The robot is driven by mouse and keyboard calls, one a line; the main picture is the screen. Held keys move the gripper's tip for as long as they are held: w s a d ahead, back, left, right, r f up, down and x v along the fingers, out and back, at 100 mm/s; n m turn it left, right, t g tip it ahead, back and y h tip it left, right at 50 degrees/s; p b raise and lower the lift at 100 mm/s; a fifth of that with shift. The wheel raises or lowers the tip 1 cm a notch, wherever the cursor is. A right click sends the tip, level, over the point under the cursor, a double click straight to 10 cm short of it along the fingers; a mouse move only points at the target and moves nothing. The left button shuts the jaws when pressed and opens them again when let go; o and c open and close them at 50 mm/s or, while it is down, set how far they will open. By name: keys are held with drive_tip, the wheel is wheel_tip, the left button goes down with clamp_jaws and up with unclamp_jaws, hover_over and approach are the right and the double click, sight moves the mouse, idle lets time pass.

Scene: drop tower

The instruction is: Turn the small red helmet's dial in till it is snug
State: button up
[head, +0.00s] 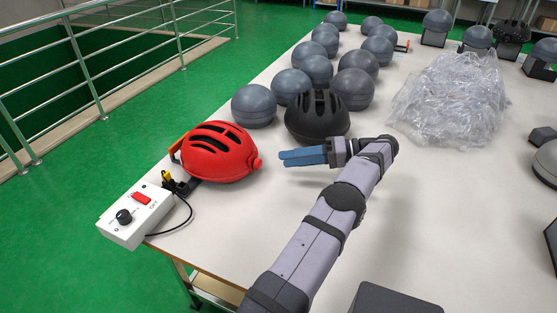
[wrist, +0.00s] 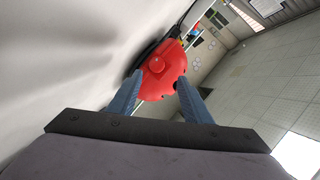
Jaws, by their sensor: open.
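The small red helmet (head: 217,152) sits on the left part of the table, with dark vents on top. Its round red dial (head: 257,164) sticks out at its right end, facing my gripper. My gripper (head: 281,158) is to the right of the dial, open and empty, with its blue fingers pointing left at it. A gap shows between the fingertips and the dial. In the wrist view the helmet (wrist: 162,81) is ahead, and its dial (wrist: 156,64) lies between the two fingers (wrist: 157,92), further off and untouched. The helmet's far side is hidden.
A white control box (head: 137,217) with a black knob and red switch is at the table's left corner, its cable beside the helmet. A black helmet (head: 317,118) and several grey headforms (head: 254,106) stand behind. Clear plastic wrap (head: 451,99) lies right. The front table is mostly clear.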

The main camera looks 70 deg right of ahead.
wheel_tip(320, 180, up, 13)
drive_tip(key=a+m+p, duration=0.1)
drive_tip(key=a+p, duration=0.1)
drive_tip(key=p, duration=0.7)
drive_tip(key=n+g+h, duration=0.1)
drive_tip(key=n+h, duration=0.3)
drive_tip(key=n, duration=0.1)
approach(261, 164)
drive_tip(key=shift+w+a, duration=0.45)
drive_tip(key=shift+w, duration=0.1)
drive_tip(key=shift+d+f+n, duration=0.1)
drive_tip(key=shift+d+n, duration=0.1)
drive_tip(key=shift+n, duration=0.3)
drive_tip(key=shift+s+d+n, duration=0.1)
drive_tip(key=shift+n, duration=0.6)
drive_tip(key=shift+p+x, duration=1.45)
drive_tip(key=shift+x, duration=2.3)
drive_tip(key=shift+c, duration=0.4)
drive_tip(key=c, duration=1)
